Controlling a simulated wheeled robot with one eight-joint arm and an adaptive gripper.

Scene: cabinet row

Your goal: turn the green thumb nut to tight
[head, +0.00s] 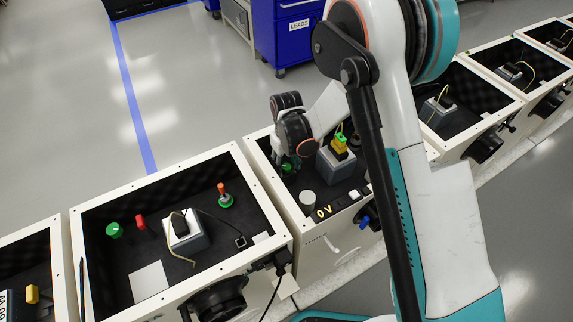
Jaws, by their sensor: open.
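A small green thumb nut (287,167) shows in the open box under my arm, at the box's left inner side. My gripper (284,163) reaches down over it and hides part of it. My gripper is open. The fingertips are small and dark here, so I cannot tell whether they touch the nut. The nut's tightness cannot be read.
In that box stand a grey block with a yellow-green connector (340,143), a pale cylinder (307,201) and a "0 V" label (323,211). The neighbouring left box holds a green knob (114,230), a red part (141,222) and an orange-topped part (223,192). Box walls surround my gripper.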

